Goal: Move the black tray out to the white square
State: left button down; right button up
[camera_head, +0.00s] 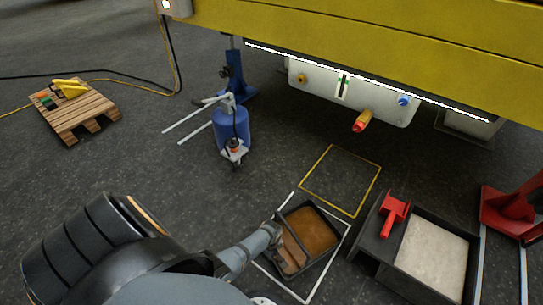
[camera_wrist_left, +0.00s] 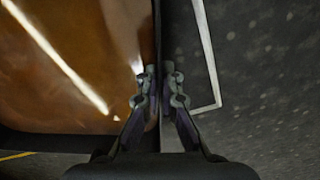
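The black tray (camera_head: 330,214), holding brown liquid, lies on the floor within the white square (camera_head: 343,243), whose outline shows around it. My left gripper (camera_head: 284,240) reaches the tray's left side in the head view. In the left wrist view, its two fingertips (camera_wrist_left: 160,84) stand on either side of the tray's dark wall (camera_wrist_left: 158,20) and look closed on it. A white line of the square (camera_wrist_left: 207,50) runs on the floor just outside that wall. The tray's near-left part is hidden behind my gripper. My right gripper is not in view.
An empty yellow square (camera_head: 319,199) is marked beyond the tray, under the yellow boom (camera_head: 370,40). A black bin (camera_head: 371,248) with white contents and a red tool (camera_head: 394,211) stands to the right. A blue cylinder (camera_head: 231,127) and a pallet (camera_head: 82,112) stand farther left.

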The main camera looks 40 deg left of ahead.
pick_arm(q)
jog(key=c, duration=1.4)
grip_release()
jog(key=shift+c, duration=0.2)
jog(key=shift+r, duration=0.1)
notch_tip(320, 180, up, 12)
